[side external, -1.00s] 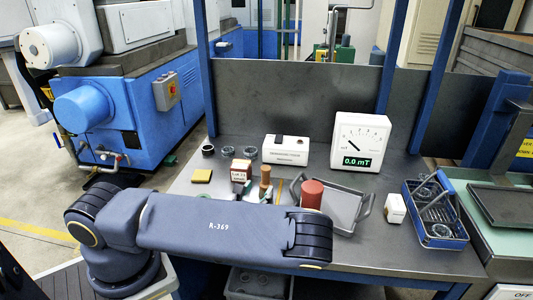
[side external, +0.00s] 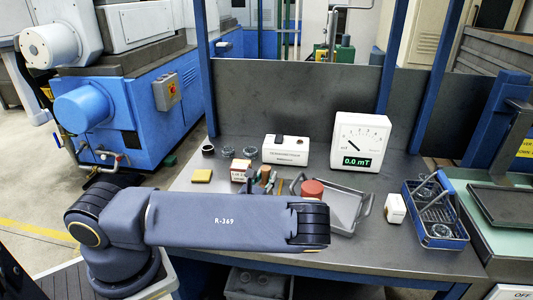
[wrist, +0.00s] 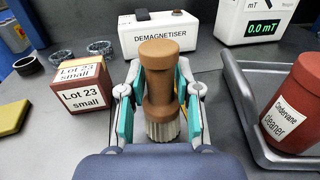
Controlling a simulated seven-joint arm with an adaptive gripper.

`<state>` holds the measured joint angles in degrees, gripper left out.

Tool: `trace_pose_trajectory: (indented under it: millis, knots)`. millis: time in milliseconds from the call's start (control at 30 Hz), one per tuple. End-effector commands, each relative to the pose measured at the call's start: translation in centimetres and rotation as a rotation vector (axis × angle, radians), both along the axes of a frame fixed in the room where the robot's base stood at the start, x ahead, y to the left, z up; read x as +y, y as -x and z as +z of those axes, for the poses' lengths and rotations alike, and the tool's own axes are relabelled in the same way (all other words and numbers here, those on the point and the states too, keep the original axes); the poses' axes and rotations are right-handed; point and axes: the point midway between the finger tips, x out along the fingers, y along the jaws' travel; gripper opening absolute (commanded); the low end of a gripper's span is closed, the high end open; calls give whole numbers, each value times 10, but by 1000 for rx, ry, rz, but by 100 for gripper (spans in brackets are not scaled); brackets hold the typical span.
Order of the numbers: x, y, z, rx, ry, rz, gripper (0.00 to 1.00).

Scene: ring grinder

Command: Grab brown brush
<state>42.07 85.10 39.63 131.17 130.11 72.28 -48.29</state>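The brown brush (wrist: 160,85) stands upright in the wrist view, with a brown turned handle above pale bristles. It also shows in the side view (side external: 265,173), its lower part hidden behind my arm. My gripper (wrist: 160,88) is open around the brush, one teal-padded finger on each side. Narrow gaps seem to show between the pads and the handle. The bristle end sits low between the fingers, near my wrist housing.
A Lot 23 box (wrist: 82,86) stands close left of my gripper. A grey tray (wrist: 240,95) with a red cleaner can (wrist: 295,108) is at the right. The white demagnetiser (wrist: 158,35) is behind. A yellow block (side external: 202,175) lies left; a blue basket (side external: 436,239) stands far right.

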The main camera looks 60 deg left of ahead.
Motion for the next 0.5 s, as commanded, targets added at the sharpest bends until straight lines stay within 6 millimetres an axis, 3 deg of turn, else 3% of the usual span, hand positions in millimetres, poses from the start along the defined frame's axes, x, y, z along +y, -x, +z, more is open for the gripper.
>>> trace_pose_trajectory:
  millis: [267,500]
  knots:
    - [0,0,0,0,0,0,0]
    - [0,0,0,0,0,0,0]
